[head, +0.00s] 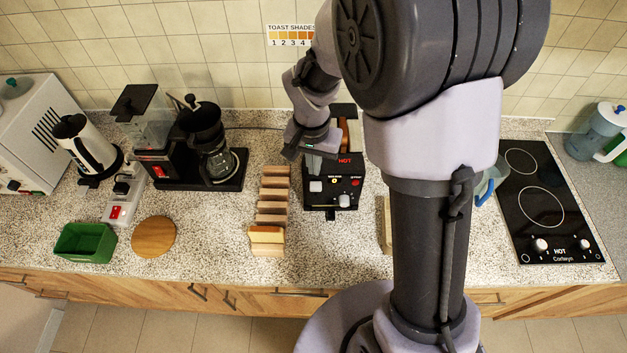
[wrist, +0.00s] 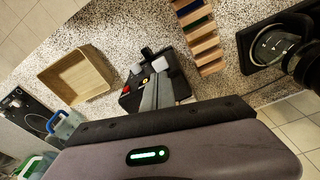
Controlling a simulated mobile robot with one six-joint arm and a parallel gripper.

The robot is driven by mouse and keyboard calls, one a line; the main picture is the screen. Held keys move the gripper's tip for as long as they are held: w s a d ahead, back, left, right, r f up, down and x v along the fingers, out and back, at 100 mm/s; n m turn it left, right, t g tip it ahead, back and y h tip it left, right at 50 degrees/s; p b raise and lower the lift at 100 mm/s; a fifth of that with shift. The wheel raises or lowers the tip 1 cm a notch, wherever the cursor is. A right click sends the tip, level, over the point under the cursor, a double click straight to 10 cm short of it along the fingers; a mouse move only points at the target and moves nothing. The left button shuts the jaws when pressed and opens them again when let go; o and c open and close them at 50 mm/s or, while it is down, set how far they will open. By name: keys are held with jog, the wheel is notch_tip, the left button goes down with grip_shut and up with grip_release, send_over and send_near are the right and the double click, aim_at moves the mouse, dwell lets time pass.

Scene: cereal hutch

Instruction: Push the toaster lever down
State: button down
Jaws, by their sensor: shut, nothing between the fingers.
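The toaster (head: 333,203) is a black box on the counter with a dark front panel, a red "HOT" label and small coloured buttons. Its front carries a white piece at the left (head: 316,186) and another white piece at the right (head: 344,200); which is the lever I cannot tell for sure. A brown slice (head: 344,132) shows at its top, partly hidden. My gripper (head: 314,165) is shut and empty, over the toaster's left part, pointing down. In the wrist view the fingertips (wrist: 156,80) are just short of the white pieces; contact is unclear.
A wooden toast rack (head: 270,215) stands left of the toaster. Further left are a coffee maker (head: 210,145), a kettle (head: 85,145) and a green bin (head: 85,240). A cooktop (head: 535,200) lies to the right. A tan wooden tray (wrist: 78,80) shows in the wrist view.

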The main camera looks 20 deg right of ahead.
aim_at(315, 187)
jog(key=f+b, duration=0.1)
jog(key=f, duration=0.1)
jog(key=f+b, duration=0.3)
jog(key=f, duration=0.2)
jog(key=shift+w+d, duration=0.2)
jog(key=shift+w, duration=0.05)
jog(key=shift+r+b, duration=0.2)
jog(key=shift+b, duration=0.25)
